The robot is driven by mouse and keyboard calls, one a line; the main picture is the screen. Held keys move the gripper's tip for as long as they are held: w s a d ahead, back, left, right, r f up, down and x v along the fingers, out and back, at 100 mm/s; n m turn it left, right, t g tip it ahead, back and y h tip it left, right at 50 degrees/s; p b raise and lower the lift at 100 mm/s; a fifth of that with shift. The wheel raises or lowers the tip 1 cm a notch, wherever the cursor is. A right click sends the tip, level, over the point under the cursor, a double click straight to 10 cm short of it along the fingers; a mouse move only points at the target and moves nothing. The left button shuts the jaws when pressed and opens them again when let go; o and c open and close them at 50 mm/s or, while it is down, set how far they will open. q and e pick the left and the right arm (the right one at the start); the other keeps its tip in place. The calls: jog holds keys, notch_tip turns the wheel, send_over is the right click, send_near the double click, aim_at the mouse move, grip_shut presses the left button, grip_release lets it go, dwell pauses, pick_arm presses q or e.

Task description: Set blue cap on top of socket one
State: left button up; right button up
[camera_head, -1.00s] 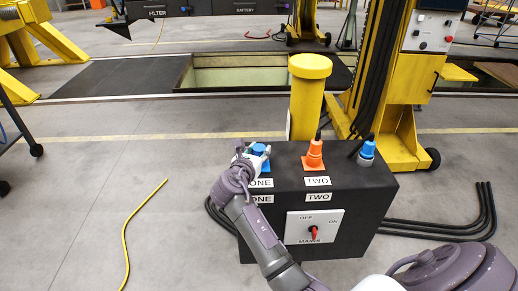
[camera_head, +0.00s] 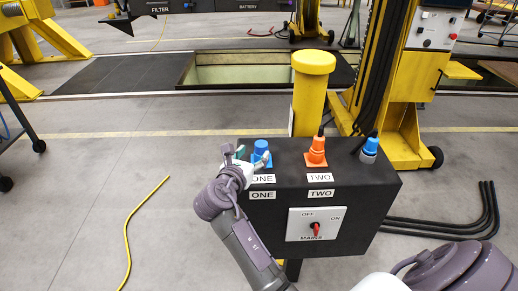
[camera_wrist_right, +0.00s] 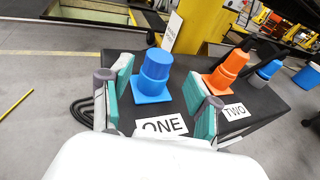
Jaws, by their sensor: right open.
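The blue cap (camera_head: 261,150) stands upright on socket one, at the left end of the black box's top, behind a ONE label. In the right wrist view the blue cap (camera_wrist_right: 155,75) is a stepped cylinder on a square blue base. My right gripper (camera_head: 240,158) is just left of and in front of it. In the wrist view its teal-padded fingers (camera_wrist_right: 160,88) are apart, with the cap beyond and between them and a gap on both sides. What is under the cap is hidden. My left gripper is not in view.
An orange plug (camera_head: 316,151) stands in socket two, and a blue-and-grey plug (camera_head: 369,150) stands further right. A mains panel (camera_head: 315,224) is on the box (camera_head: 375,195) front. A yellow post (camera_head: 311,95) rises behind.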

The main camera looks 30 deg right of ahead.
jog(key=shift+v, duration=2.35)
